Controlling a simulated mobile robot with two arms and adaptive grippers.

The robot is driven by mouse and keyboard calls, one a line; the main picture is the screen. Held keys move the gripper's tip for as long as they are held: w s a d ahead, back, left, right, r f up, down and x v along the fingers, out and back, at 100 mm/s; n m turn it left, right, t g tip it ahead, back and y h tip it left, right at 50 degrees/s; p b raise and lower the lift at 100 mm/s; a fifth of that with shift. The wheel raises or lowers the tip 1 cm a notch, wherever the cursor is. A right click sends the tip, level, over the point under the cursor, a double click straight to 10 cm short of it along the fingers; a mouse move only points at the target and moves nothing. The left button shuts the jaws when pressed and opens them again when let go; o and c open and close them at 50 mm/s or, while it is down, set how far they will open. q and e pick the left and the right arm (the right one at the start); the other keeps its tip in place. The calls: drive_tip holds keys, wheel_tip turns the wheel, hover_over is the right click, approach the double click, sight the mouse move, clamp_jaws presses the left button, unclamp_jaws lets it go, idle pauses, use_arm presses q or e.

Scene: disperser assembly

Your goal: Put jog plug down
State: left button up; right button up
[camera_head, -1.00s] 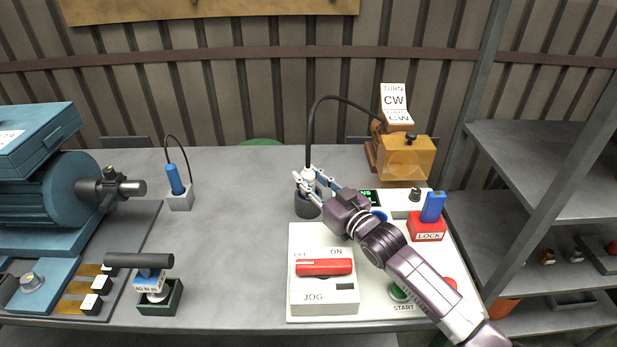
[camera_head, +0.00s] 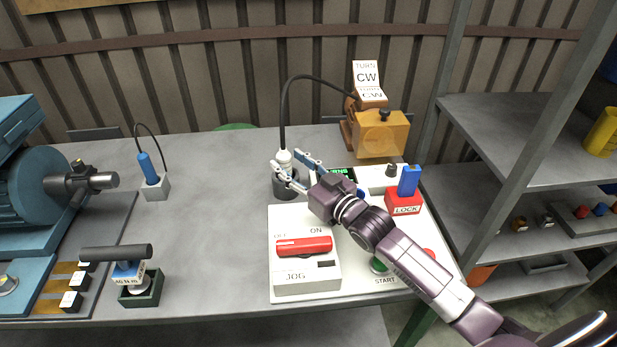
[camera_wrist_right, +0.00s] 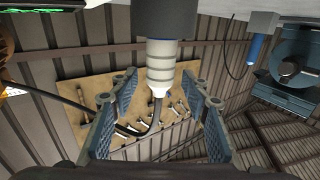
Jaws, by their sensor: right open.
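The jog plug, a white ribbed plug (camera_head: 285,158) with a black cable, stands upright in a dark round holder (camera_head: 285,188) on the table. In the right wrist view the plug (camera_wrist_right: 161,68) shows between the two blue finger pads, with a gap on each side, and its end enters the dark holder (camera_wrist_right: 165,18). My right gripper (camera_head: 288,163) is open around the plug. The jog box (camera_head: 305,280) with its red switch (camera_head: 304,246) stands on the white panel in front of the holder. My left gripper is not in view.
A red LOCK block (camera_head: 404,204) with a blue key stands right of my right arm. An orange box (camera_head: 381,134) and a CW sign (camera_head: 368,78) are behind. A blue plug (camera_head: 147,168) in a grey holder stands left. The table between is clear; shelves stand right.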

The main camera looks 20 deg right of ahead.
drive_tip(key=v, duration=0.9)
drive_tip(key=shift+s+b, duration=0.2)
drive_tip(key=shift+b, duration=0.15)
drive_tip(key=shift+r, duration=0.15)
